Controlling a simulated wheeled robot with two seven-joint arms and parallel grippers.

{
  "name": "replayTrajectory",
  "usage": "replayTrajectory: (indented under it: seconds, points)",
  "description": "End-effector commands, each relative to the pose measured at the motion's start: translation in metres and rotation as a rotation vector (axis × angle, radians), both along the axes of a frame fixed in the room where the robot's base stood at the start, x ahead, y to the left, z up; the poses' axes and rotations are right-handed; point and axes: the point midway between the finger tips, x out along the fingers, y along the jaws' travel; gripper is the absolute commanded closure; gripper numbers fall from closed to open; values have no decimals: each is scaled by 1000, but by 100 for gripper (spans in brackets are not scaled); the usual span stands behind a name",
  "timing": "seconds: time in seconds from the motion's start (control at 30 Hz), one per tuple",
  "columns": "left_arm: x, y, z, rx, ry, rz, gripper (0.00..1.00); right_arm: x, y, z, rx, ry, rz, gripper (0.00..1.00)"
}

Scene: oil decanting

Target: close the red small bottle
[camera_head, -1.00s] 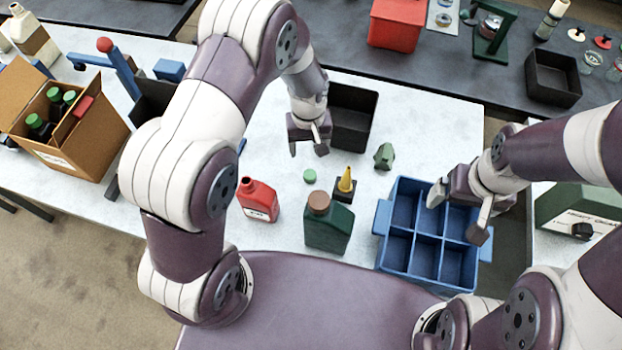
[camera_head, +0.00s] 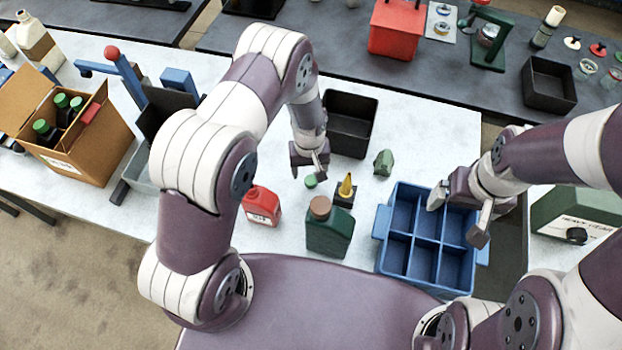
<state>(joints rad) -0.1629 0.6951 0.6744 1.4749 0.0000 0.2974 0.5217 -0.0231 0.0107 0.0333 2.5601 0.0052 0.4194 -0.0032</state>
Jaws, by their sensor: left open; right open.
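The red small bottle (camera_head: 262,206) stands upright on the light table, with a white label on its front; its mouth shows no cap. A small green cap (camera_head: 310,181) lies on the table to the right of and beyond the red bottle. My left gripper (camera_head: 308,170) is open and empty, pointing down just above the green cap; I cannot tell whether it touches it. My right gripper (camera_head: 457,218) is open and empty over the blue divided crate (camera_head: 383,222).
A dark green bottle with a brown cap (camera_head: 328,232) stands right of the red bottle. A yellow-nozzled item (camera_head: 346,188), a green object (camera_head: 383,162) and a black bin (camera_head: 350,122) stand nearby. A cardboard box (camera_head: 85,150) with green-capped bottles is at the left.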

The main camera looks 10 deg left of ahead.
Motion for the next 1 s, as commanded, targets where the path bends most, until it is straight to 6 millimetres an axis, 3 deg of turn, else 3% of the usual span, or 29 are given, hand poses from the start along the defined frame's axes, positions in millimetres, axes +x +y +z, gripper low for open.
replayTrajectory:
  seconds: [0.17, 0.3, 0.5, 0.83, 0.87, 1.0]
  points:
    - [0, -1, -4, 1, 1, 0, 32, 0, 0, 6, 0, 0, 0, 6]
    - [1, -4, -24, 1, 4, -1, 32, 0, 0, 23, 0, 0, 0, 6]
    - [2, -4, -49, 0, 0, 0, 32, 0, 0, 25, 0, 0, 0, 6]
    - [2, -4, -52, 0, -1, 0, 32, 0, 0, 24, 0, 0, 0, 6]
    - [2, -4, -52, 0, -1, 0, 36, 0, 0, 24, 0, 0, 0, 6]
    - [2, -4, -52, 0, 0, 0, 81, 0, 0, 24, 0, 0, 0, 6]
